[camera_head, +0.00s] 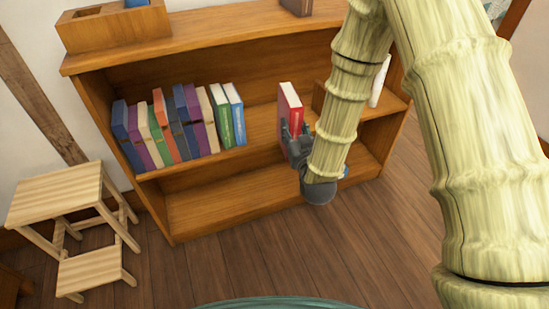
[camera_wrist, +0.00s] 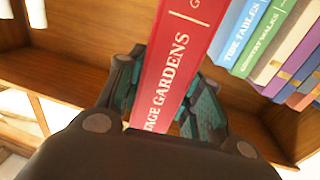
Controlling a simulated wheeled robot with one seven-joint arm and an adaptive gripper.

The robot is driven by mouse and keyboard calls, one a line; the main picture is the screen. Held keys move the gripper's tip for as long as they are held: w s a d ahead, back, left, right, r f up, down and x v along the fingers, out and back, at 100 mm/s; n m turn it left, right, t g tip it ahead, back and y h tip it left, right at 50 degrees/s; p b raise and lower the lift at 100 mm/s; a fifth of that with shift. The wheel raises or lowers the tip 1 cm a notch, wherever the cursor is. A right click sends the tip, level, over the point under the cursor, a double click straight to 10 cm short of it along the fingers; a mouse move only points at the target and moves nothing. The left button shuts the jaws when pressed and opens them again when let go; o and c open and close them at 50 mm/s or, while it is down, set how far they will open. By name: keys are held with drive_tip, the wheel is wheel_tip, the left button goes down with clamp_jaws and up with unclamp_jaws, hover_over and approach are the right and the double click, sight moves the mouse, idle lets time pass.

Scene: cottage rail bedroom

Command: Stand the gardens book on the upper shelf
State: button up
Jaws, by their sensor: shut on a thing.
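The gardens book is red with white spine lettering that reads "...TAGE GARDENS" in the wrist view (camera_wrist: 168,75). In the head view the red book (camera_head: 290,104) is upright at the upper shelf (camera_head: 262,130), right of the row of books with a gap between. My gripper (camera_head: 292,135) is shut on the lower part of its spine end, with one finger on each side; it also shows in the wrist view (camera_wrist: 165,95). The book's lower end is hidden by my gripper, so I cannot tell whether it touches the shelf.
A row of several books (camera_head: 180,125) stands on the shelf's left; its right end has a blue and a green book (camera_wrist: 262,40). A wooden block (camera_head: 319,97) is right of the red book. The lower shelf (camera_head: 220,199) looks mostly bare. A step stool (camera_head: 58,193) stands at left.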

drive_tip(key=s+a+f+n+y+b, duration=0.2)
drive_tip(key=a+f+b, duration=0.3)
drive_tip(key=b, duration=0.7)
drive_tip(key=shift+a+g, duration=0.3)
drive_tip(key=shift+a, duration=0.05)
drive_tip(key=a+p+x, duration=0.1)
drive_tip(key=a+x, duration=0.1)
drive_tip(key=x, duration=0.9)
drive_tip(key=shift+a+f+p, duration=0.2)
drive_tip(key=shift+f+p, duration=0.15)
idle(1.2)
drive_tip(key=shift+f, duration=0.1)
